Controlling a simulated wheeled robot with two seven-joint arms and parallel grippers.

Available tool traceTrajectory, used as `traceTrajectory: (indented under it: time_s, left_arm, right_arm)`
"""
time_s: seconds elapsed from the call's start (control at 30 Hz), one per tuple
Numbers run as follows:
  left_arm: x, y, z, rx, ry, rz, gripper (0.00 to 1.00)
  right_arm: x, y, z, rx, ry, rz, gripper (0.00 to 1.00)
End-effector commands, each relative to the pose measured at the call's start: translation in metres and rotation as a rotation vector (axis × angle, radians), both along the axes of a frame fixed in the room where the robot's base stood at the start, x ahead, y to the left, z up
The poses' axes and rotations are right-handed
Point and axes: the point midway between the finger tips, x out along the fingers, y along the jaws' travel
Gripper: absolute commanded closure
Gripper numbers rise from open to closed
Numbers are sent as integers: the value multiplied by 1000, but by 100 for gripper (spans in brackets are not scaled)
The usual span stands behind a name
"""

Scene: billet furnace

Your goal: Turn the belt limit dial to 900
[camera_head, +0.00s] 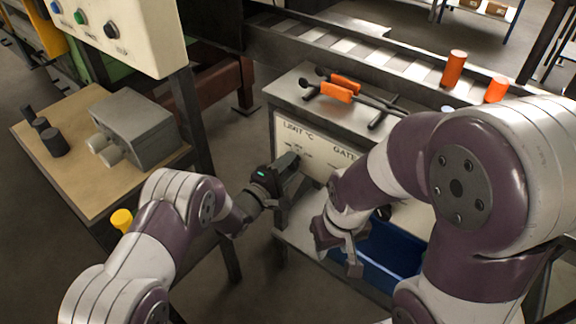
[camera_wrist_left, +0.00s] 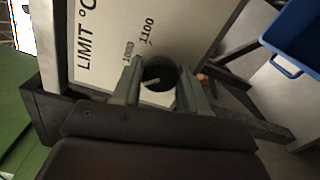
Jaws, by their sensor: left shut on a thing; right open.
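The belt limit dial (camera_wrist_left: 158,76) is a dark round knob with a light pointer line, on a pale panel (camera_wrist_left: 130,28) marked "LIMIT °C". In the left wrist view the numbers 1000 and 1100 show beside it; the other marks are hidden. My left gripper (camera_wrist_left: 156,80) has a finger on each side of the dial and is shut on it. In the head view my left gripper (camera_head: 286,168) is at the panel's left part and covers the dial. My right gripper (camera_head: 340,250) is open and empty, hanging in front of the panel's right side.
The panel is the front of a grey table bearing orange-handled tools (camera_head: 342,86). A blue bin (camera_head: 375,258) stands on a lower shelf, close to my right gripper. A button box (camera_head: 110,30) and a bench (camera_head: 75,185) with a grey case are at left.

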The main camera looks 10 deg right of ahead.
Motion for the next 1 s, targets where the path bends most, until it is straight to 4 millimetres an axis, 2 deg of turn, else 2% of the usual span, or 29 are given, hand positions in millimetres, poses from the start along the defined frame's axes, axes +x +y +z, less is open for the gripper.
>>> traceTrajectory:
  time_s: [0.7, 0.73, 0.77, 0.8, 1.0]
  left_arm:
    - [-1, 0, -2, -39, 56, 0, 87]
    - [-1, 0, -2, -39, 56, 0, 47]
    - [-1, 0, -2, -39, 56, 0, 37]
    - [0, 0, -1, -39, 55, 0, 31]
    - [0, 0, -1, -40, 53, 0, 31]
  right_arm:
    - [0, 0, 2, 0, 0, 0, 57]
    - [0, 0, 2, 0, 0, 0, 57]
    - [0, 0, 2, 0, 0, 0, 57]
    - [0, 0, 2, 0, 0, 0, 57]
    - [0, 0, 2, 0, 0, 0, 57]
